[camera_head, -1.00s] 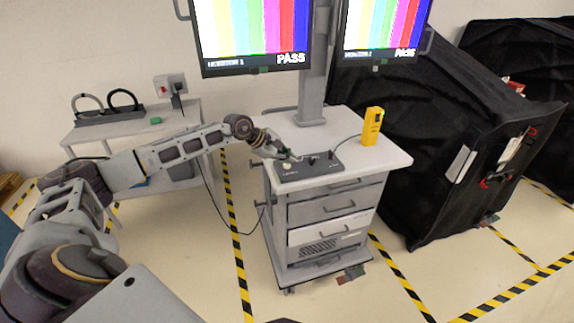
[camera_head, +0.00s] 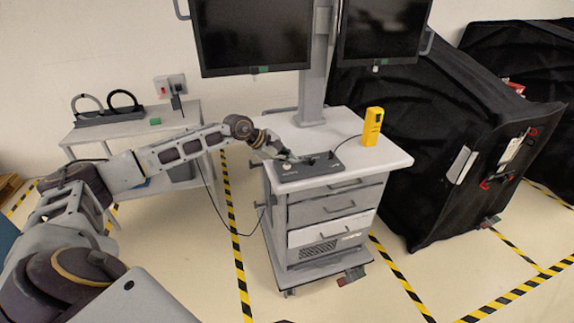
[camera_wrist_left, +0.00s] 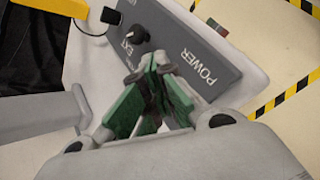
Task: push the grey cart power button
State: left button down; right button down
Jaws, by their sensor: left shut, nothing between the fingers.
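The grey cart (camera_head: 330,215) stands in the middle of the head view. My left gripper (camera_head: 303,158) is shut and empty, low over the panel. In the left wrist view, its green-padded fingertips (camera_wrist_left: 152,68) meet close to the panel (camera_wrist_left: 185,45), beside the POWER lettering (camera_wrist_left: 197,67). A black knob (camera_wrist_left: 137,35) sits by the EXT lettering. The fingers hide the spot by POWER; I cannot tell if they touch. My right gripper is out of view.
Two black monitors (camera_head: 252,35) hang above the cart on a post. A yellow handheld device (camera_head: 372,126) stands at the cart top's right. A black covered cart (camera_head: 430,140) is to the right. A small side table (camera_head: 130,127) stands at the left. Striped tape marks the floor.

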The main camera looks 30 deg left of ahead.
aim_at(288, 166)
pick_arm(q)
jog(key=shift+r, duration=0.15)
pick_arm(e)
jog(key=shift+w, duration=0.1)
pick_arm(q)
jog(key=shift+r, duration=0.7)
jog(key=shift+r+p, duration=0.55)
jog(key=shift+r, duration=0.2)
jog(key=shift+r+p, duration=0.3)
jog(key=shift+r, duration=0.95)
jog(key=shift+r+p, duration=0.3)
jog(key=shift+r, duration=0.05)
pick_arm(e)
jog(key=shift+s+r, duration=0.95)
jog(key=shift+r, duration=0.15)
